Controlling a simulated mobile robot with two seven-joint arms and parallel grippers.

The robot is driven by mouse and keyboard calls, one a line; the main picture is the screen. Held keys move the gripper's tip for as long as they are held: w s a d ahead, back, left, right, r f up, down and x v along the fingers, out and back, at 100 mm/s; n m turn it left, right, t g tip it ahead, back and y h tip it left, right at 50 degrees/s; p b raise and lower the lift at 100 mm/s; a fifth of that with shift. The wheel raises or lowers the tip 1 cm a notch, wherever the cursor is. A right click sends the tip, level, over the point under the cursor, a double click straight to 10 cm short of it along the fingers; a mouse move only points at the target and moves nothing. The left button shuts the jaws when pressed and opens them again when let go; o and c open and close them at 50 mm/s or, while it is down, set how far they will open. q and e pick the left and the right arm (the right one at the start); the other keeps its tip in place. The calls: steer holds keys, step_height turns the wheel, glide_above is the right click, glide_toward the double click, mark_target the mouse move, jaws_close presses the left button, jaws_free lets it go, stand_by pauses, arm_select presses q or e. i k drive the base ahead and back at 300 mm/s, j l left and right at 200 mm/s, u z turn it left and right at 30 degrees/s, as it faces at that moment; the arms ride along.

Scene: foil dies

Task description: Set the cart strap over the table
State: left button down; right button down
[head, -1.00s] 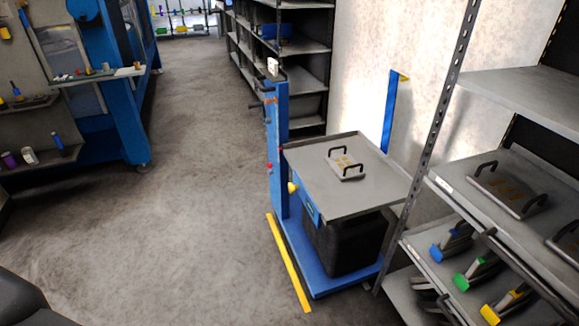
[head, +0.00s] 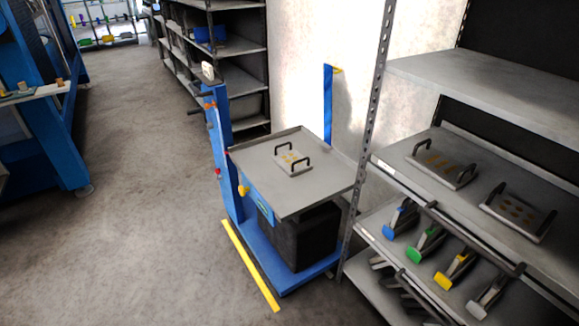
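The blue cart (head: 262,250) stands on the floor near the centre, with a flat grey table (head: 305,195) on top. A foil die plate (head: 293,160) with two black handles lies on the table. A blue upright strip (head: 328,105) with a yellow piece at its top rises behind the table's far right edge; it may be the strap, and its lower end is hidden. No strap lies across the table top. Neither of my grippers is in view.
A grey shelf rack (head: 408,68) stands close on the right, holding more die plates (head: 441,168) and several coloured-ended tools. A yellow floor line (head: 250,266) runs along the cart's left. The floor at left is open.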

mark_target(326, 144)
steer(key=i+j+u, duration=0.7)
steer(key=i+u, duration=0.35)
steer(key=i, duration=0.15)
steer(key=i+j+u, duration=0.1)
steer(key=i+u, duration=0.25)
steer(key=i, duration=1.55)
steer(key=i+z, duration=0.35)
steer(key=i, duration=0.25)
steer(key=i+j+z, duration=0.15)
steer(key=i+z, duration=0.15)
steer(key=i, duration=0.35)
steer(key=i+l+z, duration=0.1)
steer(key=i+z, duration=1.55)
steer(key=i+j+z, duration=0.35)
steer(key=i+z, duration=0.25)
steer(key=z, duration=0.2)
steer(key=i+z, duration=0.25)
steer(key=z, duration=0.15)
steer(key=i+j+z, duration=0.15)
steer(key=z, duration=0.3)
steer(key=i+j, duration=0.05)
steer(key=i, duration=0.05)
